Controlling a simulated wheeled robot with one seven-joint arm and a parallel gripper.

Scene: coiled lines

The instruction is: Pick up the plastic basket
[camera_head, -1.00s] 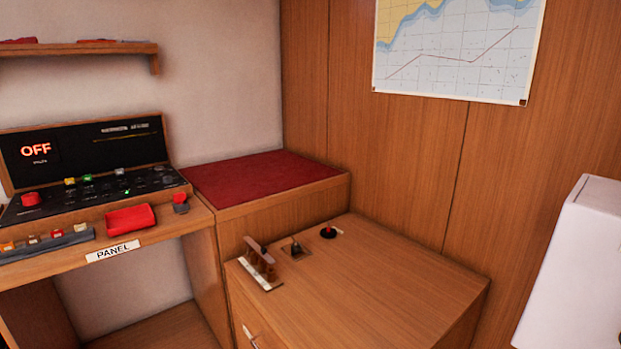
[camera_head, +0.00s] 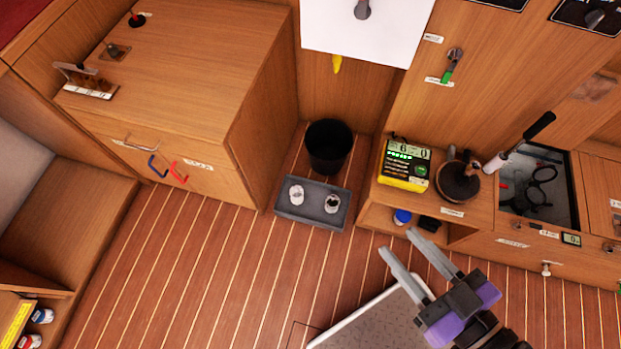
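A black round open-topped bin (camera_head: 328,147) stands upright at the back, between the wooden cabinet and the counter. It is the one thing in view that looks like a plastic basket. Its inside is dark and I cannot tell what it holds. My gripper (camera_head: 397,242) is in the lower right, with its two grey fingers apart and nothing between them. In the picture it is below and to the right of the bin, clear of it.
A grey tray (camera_head: 288,210) with two small whitish items lies just in front of the bin. A wooden cabinet (camera_head: 190,70) is on the left. The right counter (camera_head: 466,213) carries a yellow device (camera_head: 404,165) and a pot (camera_head: 459,182). Plank floor (camera_head: 205,270) is open at lower left.

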